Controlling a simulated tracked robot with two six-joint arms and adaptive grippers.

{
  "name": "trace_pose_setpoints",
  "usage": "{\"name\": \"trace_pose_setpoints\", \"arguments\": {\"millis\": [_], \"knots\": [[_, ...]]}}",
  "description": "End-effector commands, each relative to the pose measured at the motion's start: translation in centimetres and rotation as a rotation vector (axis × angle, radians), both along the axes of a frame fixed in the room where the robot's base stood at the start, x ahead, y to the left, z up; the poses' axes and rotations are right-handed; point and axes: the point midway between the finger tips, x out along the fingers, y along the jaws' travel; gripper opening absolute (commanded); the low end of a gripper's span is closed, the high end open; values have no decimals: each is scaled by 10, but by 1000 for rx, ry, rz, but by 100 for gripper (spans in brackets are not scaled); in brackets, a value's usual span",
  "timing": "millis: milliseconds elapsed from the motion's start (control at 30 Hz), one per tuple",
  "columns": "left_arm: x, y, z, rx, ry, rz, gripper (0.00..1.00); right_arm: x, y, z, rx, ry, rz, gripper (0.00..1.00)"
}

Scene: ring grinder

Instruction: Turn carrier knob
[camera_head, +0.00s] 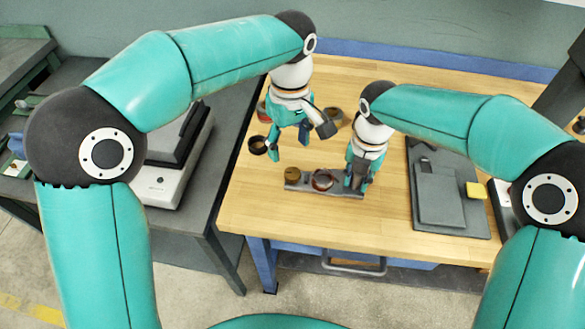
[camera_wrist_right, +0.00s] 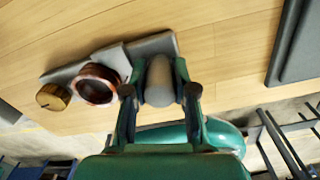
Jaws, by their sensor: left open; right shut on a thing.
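The grey carrier fixture (camera_head: 340,191) lies near the table's front edge. It bears a brass knob (camera_head: 292,174) at its left end and a reddish-brown ring (camera_head: 322,181) in the middle; in the right wrist view the brass knob (camera_wrist_right: 53,97) has a dark line on its top. My right gripper (camera_wrist_right: 160,92) is shut on a grey rounded knob (camera_wrist_right: 160,80) at the fixture's right end. The head view mostly hides that grip. My left gripper (camera_head: 299,145) is open and empty above the table, behind and above the fixture.
A dark grey board (camera_head: 425,215) with a yellow block (camera_head: 476,190) lies on the right. A white machine (camera_head: 172,185) stands on the left table. Bare wood lies between fixture and board.

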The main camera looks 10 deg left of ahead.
Motion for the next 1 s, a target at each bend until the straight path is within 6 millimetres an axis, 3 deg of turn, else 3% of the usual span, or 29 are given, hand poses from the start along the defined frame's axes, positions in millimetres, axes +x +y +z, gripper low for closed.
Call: {"name": "trace_pose_setpoints", "arguments": {"millis": [200, 367, 567, 1000], "knots": [[2, -1, 10, 3, -13, 254, 64, 0, 0, 1, 1, -1, 0, 0], [5, -5, 18, -11, -37, 292, 64, 0, 0, 1, 1, -1, 0, 0], [3, -6, -7, -8, -33, 286, 64, 0, 0, 1, 1, -1, 0, 0], [4, -6, -83, -8, -33, 285, 64, 0, 0, 1, 0, -2, -1, 0]]}}
